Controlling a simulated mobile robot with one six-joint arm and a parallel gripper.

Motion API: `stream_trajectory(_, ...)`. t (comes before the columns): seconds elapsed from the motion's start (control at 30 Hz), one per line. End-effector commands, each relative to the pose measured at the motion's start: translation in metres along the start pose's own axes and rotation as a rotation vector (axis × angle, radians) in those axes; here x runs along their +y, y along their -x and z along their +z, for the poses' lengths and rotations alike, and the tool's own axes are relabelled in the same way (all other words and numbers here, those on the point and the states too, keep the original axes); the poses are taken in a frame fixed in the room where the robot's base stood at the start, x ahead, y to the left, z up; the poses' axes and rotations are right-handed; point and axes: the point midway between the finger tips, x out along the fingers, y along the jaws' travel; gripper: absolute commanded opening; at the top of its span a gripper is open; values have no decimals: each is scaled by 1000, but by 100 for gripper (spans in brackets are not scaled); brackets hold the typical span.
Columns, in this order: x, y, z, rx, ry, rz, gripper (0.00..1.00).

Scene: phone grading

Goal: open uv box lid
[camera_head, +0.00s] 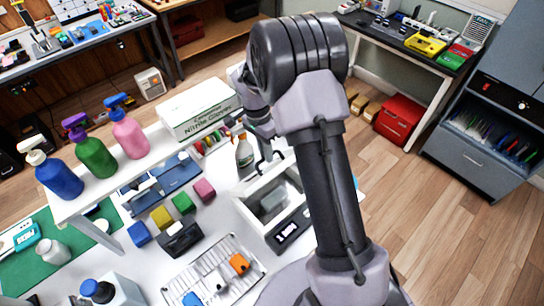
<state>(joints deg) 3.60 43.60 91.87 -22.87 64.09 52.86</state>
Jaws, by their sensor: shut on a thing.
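The UV box (287,231) is a white box with a dark display panel on its front, standing on the white bench right of centre. Its top shows a pale frame around a grey recess with a pale grey shape in it. I cannot tell clearly how far the lid (262,180) is raised. My gripper (268,160) is at the box's back edge, shut on what looks like the lid's edge or handle. My arm hides the box's right side, and the grip itself is small and partly hidden.
A spray bottle (244,152) stands close left of my gripper, with a glove box (198,110) behind it. Pump bottles (93,155) stand on the raised shelf at left. Coloured blocks (162,217) and a wire rack (228,268) lie left and in front of the box.

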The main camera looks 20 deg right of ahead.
Motion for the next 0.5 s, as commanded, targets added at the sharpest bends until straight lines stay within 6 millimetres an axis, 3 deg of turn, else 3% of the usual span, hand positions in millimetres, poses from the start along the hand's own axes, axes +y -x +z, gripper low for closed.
stream_trajectory(0.5, -10, 1, 2, -3, 4, 4, 0)
